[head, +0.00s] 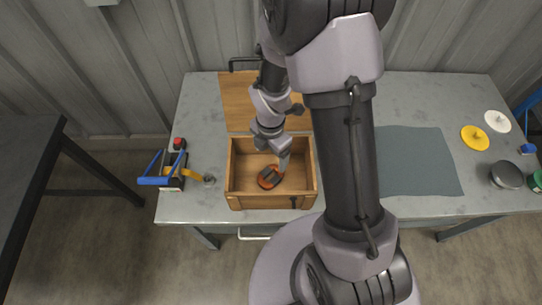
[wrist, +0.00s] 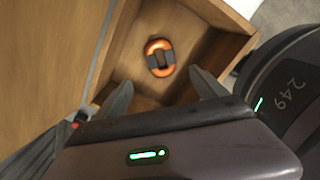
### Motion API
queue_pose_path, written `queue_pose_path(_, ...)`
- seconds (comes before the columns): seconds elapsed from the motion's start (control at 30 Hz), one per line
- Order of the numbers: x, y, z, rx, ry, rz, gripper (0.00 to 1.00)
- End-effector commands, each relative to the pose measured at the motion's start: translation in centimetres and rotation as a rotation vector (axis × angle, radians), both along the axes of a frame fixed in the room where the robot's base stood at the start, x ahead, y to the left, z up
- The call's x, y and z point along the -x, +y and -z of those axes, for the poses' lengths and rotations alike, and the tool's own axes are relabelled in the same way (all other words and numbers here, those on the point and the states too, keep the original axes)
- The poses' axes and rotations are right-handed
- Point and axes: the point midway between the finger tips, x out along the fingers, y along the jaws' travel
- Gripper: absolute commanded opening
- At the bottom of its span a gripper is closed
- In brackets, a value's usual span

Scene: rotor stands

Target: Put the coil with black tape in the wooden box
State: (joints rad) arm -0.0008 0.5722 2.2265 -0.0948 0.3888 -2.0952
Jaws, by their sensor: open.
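The coil with black tape (wrist: 160,57) is an orange ring with two dark tape patches, and it lies on the floor of the wooden box in the wrist view. It also shows inside the box in the head view (head: 269,179), partly covered by my gripper. The wooden box (head: 262,202) stands on the table with its lid open toward the back. My gripper (wrist: 160,91) is open and empty over the box, with its fingers apart and the coil seen beyond them. In the head view the gripper (head: 281,163) reaches down into the box opening.
The grey table (head: 400,97) carries a blue-grey mat (head: 418,165) right of my arm. Yellow (head: 474,137) and white (head: 497,121) discs and a round metal tin (head: 506,175) are at the right. A blue-handled tool holder (head: 172,170) stands left of the box.

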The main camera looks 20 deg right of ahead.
Motion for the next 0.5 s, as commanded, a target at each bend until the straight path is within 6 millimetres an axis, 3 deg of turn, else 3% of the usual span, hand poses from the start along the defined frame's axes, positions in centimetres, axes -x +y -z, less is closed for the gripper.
queue_pose_path(0.07,-0.5,0.1,-3.5,-0.011,-0.046,0.166,0.81)
queue_pose_path(0.17,0.2,0.5,-11.1,-0.073,-0.133,0.611,0.81)
queue_pose_path(0.2,1.1,0.8,-14.4,-0.120,-0.163,0.826,0.81)
queue_pose_path(0.3,4.6,1.7,-21.3,-0.281,-0.202,1.364,0.81)
queue_pose_path(0.4,8.6,2.6,-25.9,-0.468,-0.170,1.820,0.81)
queue_pose_path(0.5,11.6,3.4,-28.0,-0.610,-0.101,2.121,0.81)
